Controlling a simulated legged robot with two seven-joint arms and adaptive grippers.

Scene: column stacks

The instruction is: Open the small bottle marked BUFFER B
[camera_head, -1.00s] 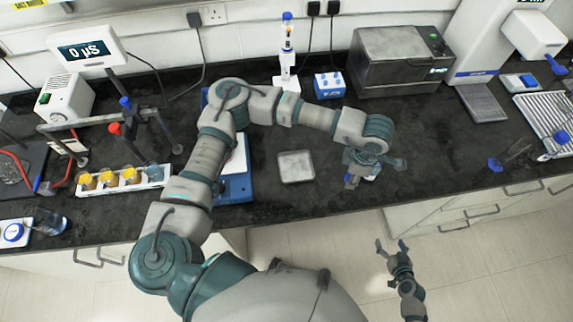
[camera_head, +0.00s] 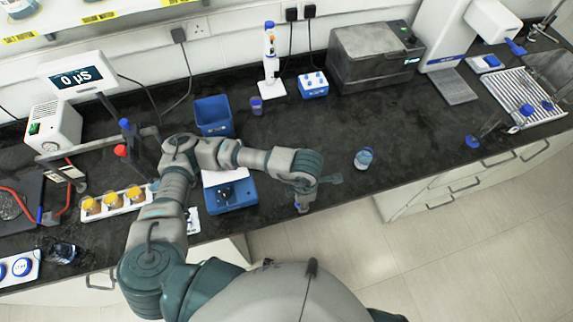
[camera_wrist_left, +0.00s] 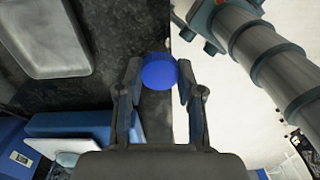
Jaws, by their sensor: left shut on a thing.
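A small clear bottle (camera_head: 364,159) stands upright on the dark bench, right of my left gripper (camera_head: 302,206). Its top shows no raised blue cap, and its label is too small to read. My left gripper is over the bench's front edge, apart from the bottle. In the left wrist view, its two fingers (camera_wrist_left: 156,88) are shut on a round blue cap (camera_wrist_left: 159,72). My right arm crosses the upper right of that wrist view; its end (camera_wrist_left: 203,22) is cut off and its jaws are unclear.
The bench around the bottle is clear.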

